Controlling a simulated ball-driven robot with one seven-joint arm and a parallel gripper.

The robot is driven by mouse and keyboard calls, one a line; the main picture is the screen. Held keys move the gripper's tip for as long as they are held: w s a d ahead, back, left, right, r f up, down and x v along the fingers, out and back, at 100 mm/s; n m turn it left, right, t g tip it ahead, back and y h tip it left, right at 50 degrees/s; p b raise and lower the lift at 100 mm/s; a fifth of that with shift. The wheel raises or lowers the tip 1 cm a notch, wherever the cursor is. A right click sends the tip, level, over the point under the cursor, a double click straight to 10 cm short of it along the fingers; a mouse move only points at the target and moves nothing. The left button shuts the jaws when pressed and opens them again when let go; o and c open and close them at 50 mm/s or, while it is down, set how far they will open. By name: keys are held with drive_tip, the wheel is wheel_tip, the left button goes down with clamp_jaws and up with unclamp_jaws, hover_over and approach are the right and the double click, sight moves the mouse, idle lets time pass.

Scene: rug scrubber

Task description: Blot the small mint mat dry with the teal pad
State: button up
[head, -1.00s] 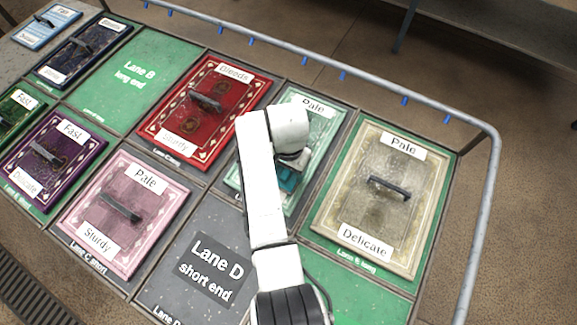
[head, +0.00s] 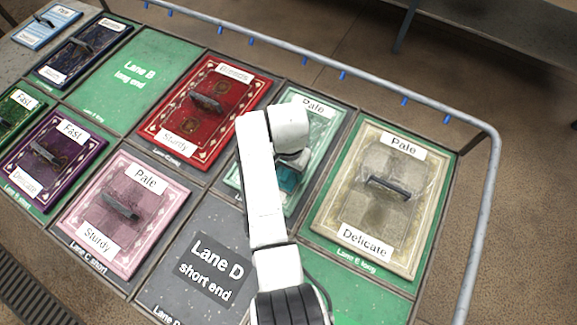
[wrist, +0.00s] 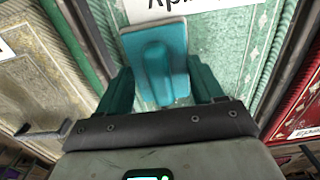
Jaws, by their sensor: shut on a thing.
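The small mint mat (head: 319,133) lies in the lane between the red mat and the beige mat, with a "Pale" label at its far end. My arm covers much of its left side in the head view. The teal pad (head: 289,179) is over the mat, and in the wrist view the teal pad (wrist: 154,62) sits flat against or just above the mat surface (wrist: 215,52). My gripper (wrist: 160,88) is shut on the pad's raised grip, one teal finger on each side. Whether the pad touches the mat cannot be made out.
The red mat (head: 180,128) lies to the left and the beige "Pale Delicate" mat (head: 345,215) to the right, both with dark handles standing up. A grey metal rail (head: 372,87) runs along the far edge. The bare "Lane D" panel (head: 180,290) is in front.

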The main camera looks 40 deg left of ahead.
drive_tip(key=shift+r+p, duration=1.7)
drive_tip(key=shift+r, duration=0.5)
